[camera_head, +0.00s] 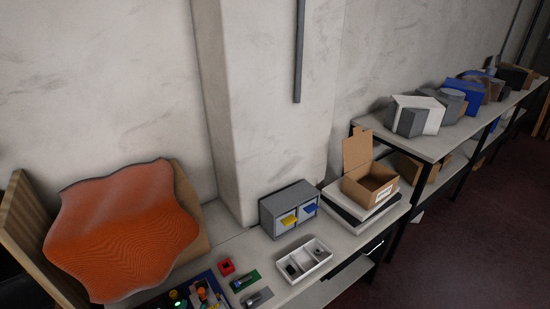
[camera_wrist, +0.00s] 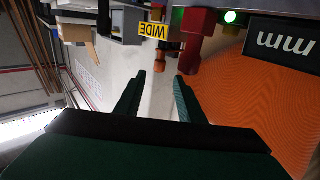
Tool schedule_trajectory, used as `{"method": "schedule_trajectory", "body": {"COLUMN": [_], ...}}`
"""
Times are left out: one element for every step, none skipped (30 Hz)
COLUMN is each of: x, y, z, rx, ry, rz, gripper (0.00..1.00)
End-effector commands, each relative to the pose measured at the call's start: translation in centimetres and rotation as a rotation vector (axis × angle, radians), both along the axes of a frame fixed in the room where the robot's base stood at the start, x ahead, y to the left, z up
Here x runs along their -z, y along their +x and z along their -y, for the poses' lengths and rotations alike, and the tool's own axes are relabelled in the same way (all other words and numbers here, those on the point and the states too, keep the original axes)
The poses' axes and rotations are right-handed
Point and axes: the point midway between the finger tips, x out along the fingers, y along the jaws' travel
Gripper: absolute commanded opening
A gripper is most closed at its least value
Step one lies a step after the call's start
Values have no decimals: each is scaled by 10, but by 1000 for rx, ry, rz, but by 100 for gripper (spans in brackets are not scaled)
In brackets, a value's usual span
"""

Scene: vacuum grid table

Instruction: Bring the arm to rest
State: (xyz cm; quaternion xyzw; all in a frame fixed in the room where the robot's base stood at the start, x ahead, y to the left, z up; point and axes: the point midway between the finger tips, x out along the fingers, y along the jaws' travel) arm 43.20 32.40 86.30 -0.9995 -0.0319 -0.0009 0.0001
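My gripper (camera_wrist: 158,95) shows in the wrist view with its two dark green fingers apart and nothing between them. The wrist picture is turned, with the table things along its top edge. My gripper and arm do not show in the head view.
A table (camera_head: 227,241) carries a wavy orange sheet (camera_head: 120,225), a grey drawer box (camera_head: 289,209), a white divided tray (camera_head: 304,261) and an open cardboard box (camera_head: 370,184). A pillar (camera_head: 262,100) stands behind. A shelf (camera_head: 432,147) with several boxes runs right. Floor (camera_head: 470,220) is clear at right.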

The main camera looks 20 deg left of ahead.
Motion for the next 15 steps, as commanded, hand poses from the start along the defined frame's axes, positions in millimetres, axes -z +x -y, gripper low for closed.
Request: {"method": "schedule_trajectory", "body": {"x": [1,2,5,8,11,16,21,26,32,37,41,45,47,48,48], "y": [-2,-4,-9,-14,-20,-30,-38,-48,-63,-75,-88,-104,-115,-126,-140], "z": [1,3,8,12,19,29,38,49,66,81,95,117,133,149,170], "rx": [1,2,5,8,14,21,27,34,45,53,60,70,77,83,88], "ry": [2,4,7,13,19,29,35,42,51,56,60,63,64,64,62], "rz": [-3,-7,-15,-24,-34,-51,-65,-81,-103,-120,-137,-157,-170,-183,-197], "gripper": [35,35,35,35,35,35,35,35,35,35,35,35,35,35,35]}}
